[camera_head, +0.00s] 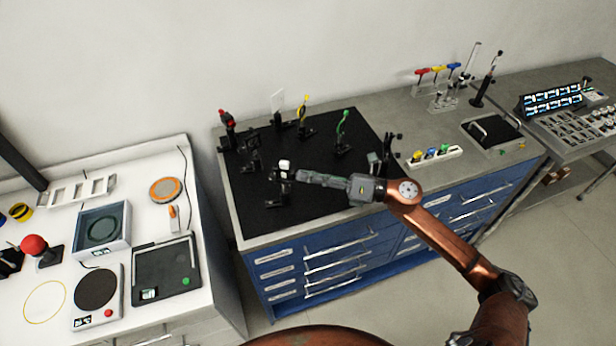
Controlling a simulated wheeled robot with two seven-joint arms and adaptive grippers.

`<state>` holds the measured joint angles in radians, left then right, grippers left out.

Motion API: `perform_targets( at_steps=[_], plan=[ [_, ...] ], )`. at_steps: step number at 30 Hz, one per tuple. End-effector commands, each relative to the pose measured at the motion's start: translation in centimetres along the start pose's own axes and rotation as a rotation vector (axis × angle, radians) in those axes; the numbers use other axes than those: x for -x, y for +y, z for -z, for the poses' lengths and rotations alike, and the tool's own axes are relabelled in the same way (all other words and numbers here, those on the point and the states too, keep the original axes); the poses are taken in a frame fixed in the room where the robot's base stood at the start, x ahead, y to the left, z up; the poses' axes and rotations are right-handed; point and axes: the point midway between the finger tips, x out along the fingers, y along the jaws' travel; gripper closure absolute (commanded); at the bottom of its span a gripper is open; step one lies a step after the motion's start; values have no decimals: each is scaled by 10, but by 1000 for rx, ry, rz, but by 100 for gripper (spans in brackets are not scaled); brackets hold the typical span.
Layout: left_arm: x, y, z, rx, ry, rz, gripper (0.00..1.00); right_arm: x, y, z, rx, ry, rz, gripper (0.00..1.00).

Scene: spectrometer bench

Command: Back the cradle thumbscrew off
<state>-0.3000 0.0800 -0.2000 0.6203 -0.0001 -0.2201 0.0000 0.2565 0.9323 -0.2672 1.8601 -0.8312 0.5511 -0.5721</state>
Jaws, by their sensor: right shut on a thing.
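My right gripper (296,174) reaches in from the right over the black breadboard (325,205). Its fingers are shut on a small part at a dark mount with a white block (284,164) on top. This part appears to be the cradle thumbscrew, but it is too small and too covered by the fingers to make out. The gripper lies nearly level, pointing left. My left gripper is not in view.
Several posts stand on the breadboard, including red-topped (227,118), yellow (304,110) and green (343,125) ones. A tray of coloured items (435,155) lies to the right. A white bench (125,240) with instruments is at left. The breadboard's front is mostly clear.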

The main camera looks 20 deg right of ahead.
Motion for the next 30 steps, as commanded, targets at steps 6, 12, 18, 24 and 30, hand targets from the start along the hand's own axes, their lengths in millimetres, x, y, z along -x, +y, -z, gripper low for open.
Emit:
perform_targets(
  at_steps=[6,12,18,24,30],
  plan=[
    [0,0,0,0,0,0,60,0,-1,2,4,3,1,100],
    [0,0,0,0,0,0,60,0,-1,2,3,3,1,87],
    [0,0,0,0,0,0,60,0,0,1,3,2,1,73],
    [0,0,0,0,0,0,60,0,0,0,3,1,0,71],
    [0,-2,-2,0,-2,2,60,6,-1,0,2,0,2,71]
  ],
)
